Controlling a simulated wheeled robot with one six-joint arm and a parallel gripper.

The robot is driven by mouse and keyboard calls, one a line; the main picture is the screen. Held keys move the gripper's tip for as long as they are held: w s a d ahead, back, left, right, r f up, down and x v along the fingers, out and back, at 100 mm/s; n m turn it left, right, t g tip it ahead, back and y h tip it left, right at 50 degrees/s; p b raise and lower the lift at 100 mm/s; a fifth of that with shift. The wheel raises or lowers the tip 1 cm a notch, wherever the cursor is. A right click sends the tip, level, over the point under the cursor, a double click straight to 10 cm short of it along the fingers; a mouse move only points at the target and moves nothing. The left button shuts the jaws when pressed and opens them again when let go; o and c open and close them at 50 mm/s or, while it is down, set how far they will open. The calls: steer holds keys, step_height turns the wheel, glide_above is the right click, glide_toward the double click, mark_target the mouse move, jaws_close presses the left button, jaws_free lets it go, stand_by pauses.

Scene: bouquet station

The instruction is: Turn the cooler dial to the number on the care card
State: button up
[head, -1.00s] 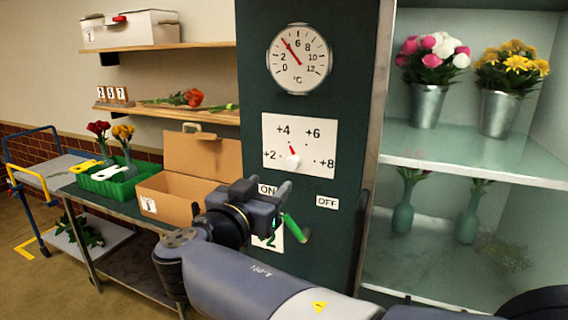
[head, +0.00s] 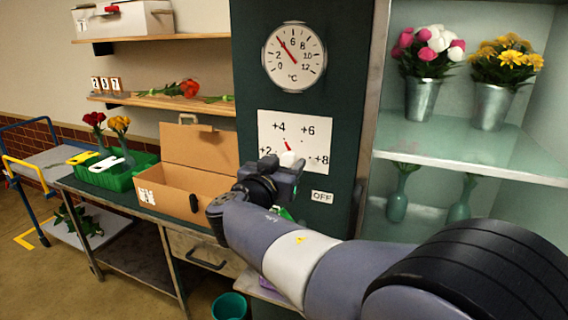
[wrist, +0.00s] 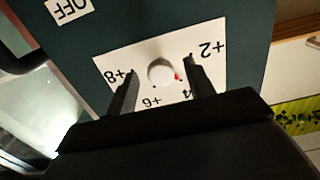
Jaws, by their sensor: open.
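The cooler dial is a white round knob (wrist: 160,71) with a red pointer, on a white plate (head: 318,128) marked +2, +4, +6 and +8. In the head view its pointer (head: 288,146) points up and slightly left, nearest +4. In the wrist view the plate appears upside down. My gripper (wrist: 160,67) is open, with one finger on each side of the knob in that view; I cannot tell whether the fingertips reach around it. In the head view my gripper (head: 284,162) covers the plate's lower part. I cannot make out a care card now.
A round °C gauge (head: 294,56) hangs above, needle near 4. An OFF label (head: 322,197) is below the plate. The glass-shelved cooler with bouquets (head: 425,75) is right. A cardboard box (head: 172,190) and green crate (head: 143,178) stand on the bench at left.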

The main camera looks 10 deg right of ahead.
steer(key=shift+c, duration=0.2)
steer(key=c, duration=0.9)
steer(key=shift+f+b, duration=0.1)
steer(key=shift+b, duration=0.35)
steer(key=n+b, duration=0.2)
steer(key=shift+f+b, duration=0.15)
steer(key=shift+b, duration=0.15)
steer(key=n+b, duration=0.2)
steer(key=shift+n+b, duration=0.3)
steer(key=shift+n, duration=0.1)
steer(key=n+b, duration=0.2)
steer(key=n, duration=0.1)
steer(key=shift+n, duration=0.3)
steer(key=shift+r+n+b, duration=0.15)
steer(key=shift+n+b, duration=0.05)
steer(key=shift+n, duration=0.6)
steer(key=shift+r+n+b, duration=0.15)
steer(key=shift+n, duration=0.95)
